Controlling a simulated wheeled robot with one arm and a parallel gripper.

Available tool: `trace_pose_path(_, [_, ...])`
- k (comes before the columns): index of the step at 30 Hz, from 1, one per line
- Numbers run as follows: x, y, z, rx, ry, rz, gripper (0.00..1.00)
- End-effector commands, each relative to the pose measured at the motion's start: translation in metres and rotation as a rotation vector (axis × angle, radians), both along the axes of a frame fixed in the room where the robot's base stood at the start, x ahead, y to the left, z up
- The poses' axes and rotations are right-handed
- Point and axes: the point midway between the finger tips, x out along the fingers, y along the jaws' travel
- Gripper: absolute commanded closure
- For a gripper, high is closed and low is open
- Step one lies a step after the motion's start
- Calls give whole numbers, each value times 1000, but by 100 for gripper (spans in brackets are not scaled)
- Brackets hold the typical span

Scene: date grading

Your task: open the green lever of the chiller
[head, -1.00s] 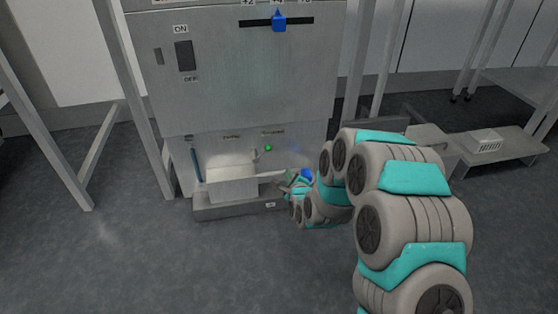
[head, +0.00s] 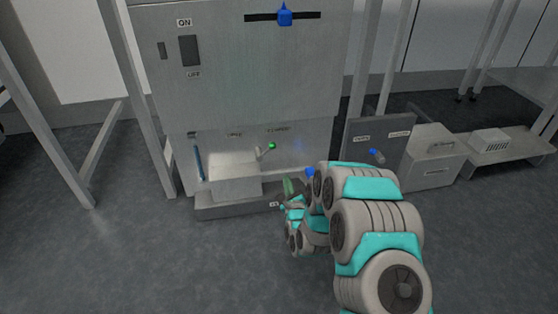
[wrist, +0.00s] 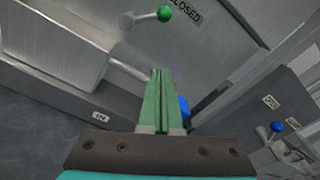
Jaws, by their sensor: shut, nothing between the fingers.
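The chiller is a tall grey metal cabinet (head: 260,75) in the head view. Its green lever, a short metal arm with a green ball tip (head: 271,145), sits in the lower recess. In the wrist view the green ball (wrist: 164,13) is at the top, with its arm pointing left, beside a label reading CLOSED (wrist: 185,17). My gripper (wrist: 160,73) has green fingers pressed together with nothing between them. It is below the lever in the wrist view and apart from it. In the head view my gripper (head: 287,187) is low, right of the white bin.
A pale bin (head: 235,182) stands in the recess on a ledge. A blue knob (head: 310,172) is partly hidden behind my arm; it also shows beside my fingers (wrist: 184,107). A grey unit with a blue-tipped lever (head: 376,155) stands to the right. Front floor is clear.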

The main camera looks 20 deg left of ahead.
Motion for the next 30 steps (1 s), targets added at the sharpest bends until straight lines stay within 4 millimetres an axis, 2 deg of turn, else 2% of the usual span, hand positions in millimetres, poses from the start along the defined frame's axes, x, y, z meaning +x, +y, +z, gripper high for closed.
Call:
trace_pose_path(5, [11,6,-2,-3,0,1,100])
trace_pose_path(23, [85,48,-8,-1,0,0,100])
trace_pose_path(27, [87,61,12,2,-3,1,100])
trace_pose_path(30, [87,67,19,-1,-1,1,100])
